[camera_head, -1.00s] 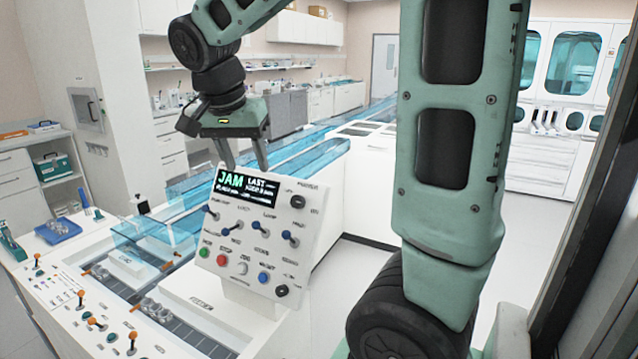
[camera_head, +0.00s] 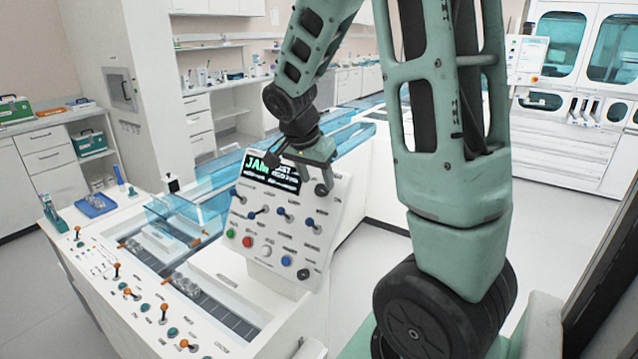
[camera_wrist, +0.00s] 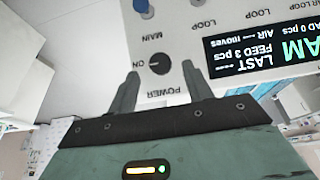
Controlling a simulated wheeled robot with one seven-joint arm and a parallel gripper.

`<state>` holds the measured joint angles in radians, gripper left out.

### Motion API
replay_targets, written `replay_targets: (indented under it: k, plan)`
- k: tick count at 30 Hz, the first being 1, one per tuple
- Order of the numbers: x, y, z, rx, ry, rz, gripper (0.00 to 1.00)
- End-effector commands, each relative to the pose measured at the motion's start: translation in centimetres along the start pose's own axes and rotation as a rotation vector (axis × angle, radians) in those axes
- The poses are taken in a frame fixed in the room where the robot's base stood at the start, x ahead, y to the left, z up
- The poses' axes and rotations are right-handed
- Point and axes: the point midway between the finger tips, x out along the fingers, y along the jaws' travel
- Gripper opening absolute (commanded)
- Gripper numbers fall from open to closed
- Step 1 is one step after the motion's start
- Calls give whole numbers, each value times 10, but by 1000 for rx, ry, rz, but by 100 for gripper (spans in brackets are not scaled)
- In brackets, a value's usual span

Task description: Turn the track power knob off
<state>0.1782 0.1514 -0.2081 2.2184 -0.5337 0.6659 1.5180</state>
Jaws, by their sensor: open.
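The track power knob (camera_head: 321,189) is a round black dial at the upper right corner of the tilted white control panel (camera_head: 262,222). In the wrist view, which shows the panel upside down, the knob (camera_wrist: 160,64) has a pale pointer line, a POWER label below and ON lettering at its left. My gripper (camera_wrist: 160,72) is open, with one fingertip on each side of the knob and gaps visible between. Whether the fingertips touch the panel, I cannot tell. In the head view my gripper (camera_head: 312,174) partly covers the panel's display.
The display (camera_head: 262,171) shows JAM. Blue-tipped toggles and coloured buttons (camera_head: 265,251) fill the panel below; another black knob (camera_head: 303,274) sits at its lower right. A blue toggle (camera_wrist: 141,7) is close to the power knob. Transparent blue track covers (camera_head: 195,215) lie to the left.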

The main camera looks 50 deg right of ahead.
Motion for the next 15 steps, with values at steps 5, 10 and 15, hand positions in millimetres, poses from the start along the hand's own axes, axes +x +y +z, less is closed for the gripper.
replay_targets:
  k: [5,10,15]
  plan:
    - [24,0,0,0,0,2,50]
    - [35,0,0,-1,-1,0,50]
    - [36,0,0,-1,-1,0,50]
